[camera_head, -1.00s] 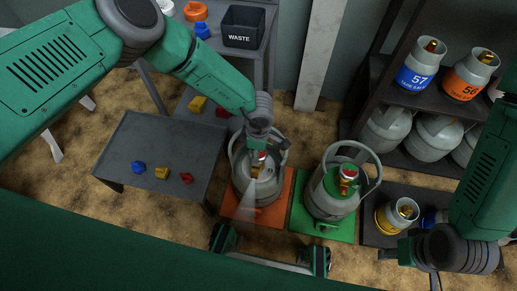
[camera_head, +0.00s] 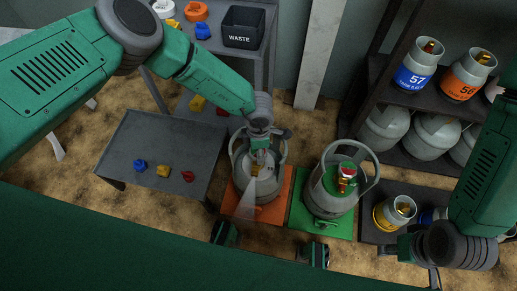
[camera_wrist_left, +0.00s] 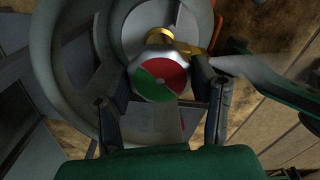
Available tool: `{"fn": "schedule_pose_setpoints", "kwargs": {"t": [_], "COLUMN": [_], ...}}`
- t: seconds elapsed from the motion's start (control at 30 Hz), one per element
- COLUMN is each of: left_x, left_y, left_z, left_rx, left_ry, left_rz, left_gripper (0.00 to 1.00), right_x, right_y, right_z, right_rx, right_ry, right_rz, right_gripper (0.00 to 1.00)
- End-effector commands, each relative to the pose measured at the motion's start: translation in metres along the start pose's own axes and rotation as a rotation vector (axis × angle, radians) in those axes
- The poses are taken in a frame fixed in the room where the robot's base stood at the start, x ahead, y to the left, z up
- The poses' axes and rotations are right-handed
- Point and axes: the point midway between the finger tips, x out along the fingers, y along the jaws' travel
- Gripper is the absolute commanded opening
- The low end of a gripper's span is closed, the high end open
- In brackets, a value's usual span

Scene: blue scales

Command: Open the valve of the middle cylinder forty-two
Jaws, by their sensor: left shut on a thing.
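A grey gas cylinder (camera_head: 243,178) stands upright on an orange mat (camera_head: 279,199). My left gripper (camera_head: 262,143) is over its top, shut on its valve knob. In the left wrist view, the fingers (camera_wrist_left: 162,80) flank this knob (camera_wrist_left: 159,74), which has a red and a green sector on its face; brass fittings show behind it. A whitish jet (camera_head: 247,207) comes from this cylinder. A second grey cylinder (camera_head: 325,200) with a red-and-white valve knob (camera_head: 348,170) stands on a green mat (camera_head: 340,230). No forty-two is legible. My right gripper (camera_head: 409,266) is open and empty at the lower right.
A smaller grey cylinder with a yellow band (camera_head: 383,216) stands on a dark mat at the right. A low table (camera_head: 150,135) at the left holds blue, yellow and red parts. A shelf (camera_head: 402,97) holds more cylinders. A WASTE bin (camera_head: 243,27) stands at the back.

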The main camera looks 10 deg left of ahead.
Motion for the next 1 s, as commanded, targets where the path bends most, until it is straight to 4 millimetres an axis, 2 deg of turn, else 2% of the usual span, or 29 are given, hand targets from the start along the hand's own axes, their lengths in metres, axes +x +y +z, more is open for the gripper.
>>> {"fn": "schedule_pose_setpoints", "kwargs": {"t": [0.17,0.2,0.27,0.57,0.67,0.77,1.0], "left_x": [-0.001,-0.001,-0.001,-0.001,-0.007,-0.021,-0.073], "left_y": [0.002,0.002,0.002,0.001,0.002,0.002,0.002], "left_z": [0.003,0.003,0.003,0.001,0.001,0.002,0.002], "left_rx": [0.001,0.001,0.001,0.001,0.001,0.002,0.003], "left_ry": [-0.009,-0.009,-0.008,-0.004,-0.004,-0.004,-0.006], "left_rz": [0.004,0.004,0.004,0.002,0.003,0.004,0.004], "left_gripper": [0.24,0.57,0.75,0.75,0.75,0.75,0.75], "right_x": [0.000,0.000,0.000,0.000,-0.001,-0.001,-0.001], "right_y": [0.000,0.000,0.000,0.000,0.000,0.000,0.000], "right_z": [0.000,0.000,0.000,0.000,0.002,0.002,0.002], "right_rx": [0.000,0.000,0.000,0.000,0.000,0.000,0.000], "right_ry": [0.000,0.000,0.000,0.001,0.002,0.003,0.003], "right_rz": [0.000,0.000,0.000,0.000,0.000,0.000,0.000], "right_gripper": [0.40,0.40,0.40,0.40,0.40,0.40,0.40]}}
